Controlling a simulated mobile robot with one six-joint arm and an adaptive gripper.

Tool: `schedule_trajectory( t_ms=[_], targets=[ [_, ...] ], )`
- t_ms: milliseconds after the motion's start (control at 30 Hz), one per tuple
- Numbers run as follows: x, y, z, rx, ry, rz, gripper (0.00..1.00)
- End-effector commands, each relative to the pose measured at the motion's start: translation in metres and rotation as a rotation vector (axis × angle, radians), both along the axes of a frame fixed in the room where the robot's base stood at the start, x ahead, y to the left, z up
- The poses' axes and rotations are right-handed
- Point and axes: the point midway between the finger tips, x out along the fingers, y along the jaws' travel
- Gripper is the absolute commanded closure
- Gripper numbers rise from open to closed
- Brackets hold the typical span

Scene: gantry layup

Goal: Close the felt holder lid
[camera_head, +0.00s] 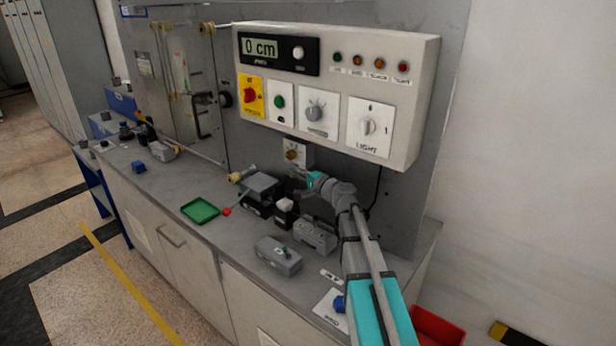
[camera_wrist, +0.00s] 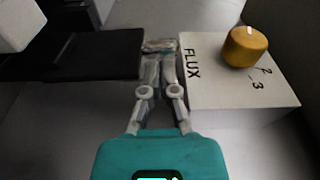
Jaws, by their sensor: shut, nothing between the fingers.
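My gripper (camera_head: 302,180) is at the back of the bench, just below the small white panel with an amber knob. In the wrist view my gripper (camera_wrist: 160,48) is shut and empty, its tips between a flat black plate (camera_wrist: 85,52) on the left and the panel on the right. The plate looks like the raised felt holder lid; I cannot tell whether the fingers touch it. A white block, likely the felt (camera_head: 285,204), sits in a small black holder (camera_head: 283,218) below my gripper. A white block (camera_wrist: 20,22) also shows at the wrist view's upper left.
The FLUX panel (camera_wrist: 200,85) with its amber knob (camera_wrist: 246,46) is close beside the fingers. Grey boxes (camera_head: 261,186) (camera_head: 314,236) flank the holder, and another (camera_head: 278,256) is in front. A green tray (camera_head: 200,211) lies left. The control box (camera_head: 330,90) overhangs above.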

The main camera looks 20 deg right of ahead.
Motion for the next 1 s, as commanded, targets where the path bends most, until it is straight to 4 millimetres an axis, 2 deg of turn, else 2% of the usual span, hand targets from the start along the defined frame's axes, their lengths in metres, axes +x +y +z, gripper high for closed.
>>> schedule_trajectory(
  t_ms=[400,433,600,1000],
  targets=[
    [0.005,0.002,0.000,0.000,0.000,-0.001,1.00],
    [0.006,-0.008,0.000,0.000,0.000,-0.006,1.00],
    [0.005,-0.001,0.000,-0.003,-0.002,-0.004,1.00],
    [0.001,-0.011,0.000,-0.034,-0.026,-0.021,1.00]
  ],
)
